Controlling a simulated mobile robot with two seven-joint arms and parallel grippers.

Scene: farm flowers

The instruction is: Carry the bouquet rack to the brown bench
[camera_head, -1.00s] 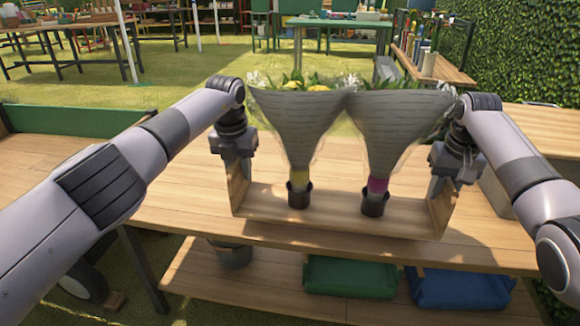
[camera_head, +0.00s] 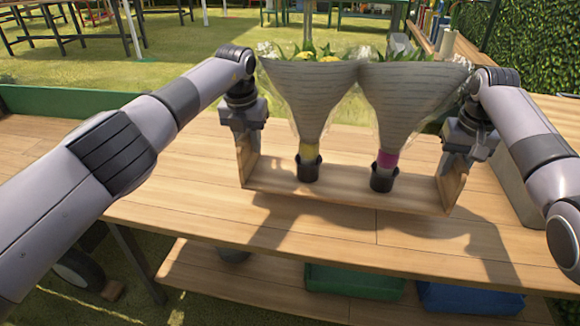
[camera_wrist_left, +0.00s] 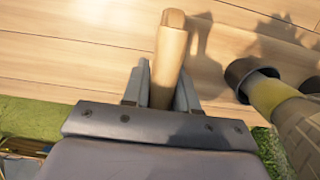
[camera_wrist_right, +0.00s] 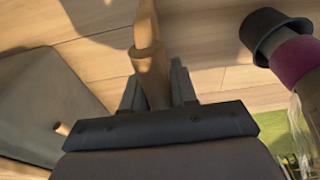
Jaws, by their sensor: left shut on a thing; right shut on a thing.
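The bouquet rack (camera_head: 345,192) is a wooden tray with two raised end boards. It holds two paper-wrapped bouquets, the left (camera_head: 308,90) and the right (camera_head: 405,95), upright in dark cups. My left gripper (camera_head: 244,130) is shut on the rack's left end board, which also shows between the fingers in the left wrist view (camera_wrist_left: 168,60). My right gripper (camera_head: 462,150) is shut on the right end board, seen in the right wrist view (camera_wrist_right: 150,65). The rack appears held above the wooden table (camera_head: 180,195), with its shadow on the boards in front.
A grey box-like object (camera_head: 515,190) stands at the right, beside my right arm. Green (camera_head: 352,281) and blue (camera_head: 470,298) bins sit on the lower shelf. The tabletop's front left is clear. Grass and more tables lie beyond.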

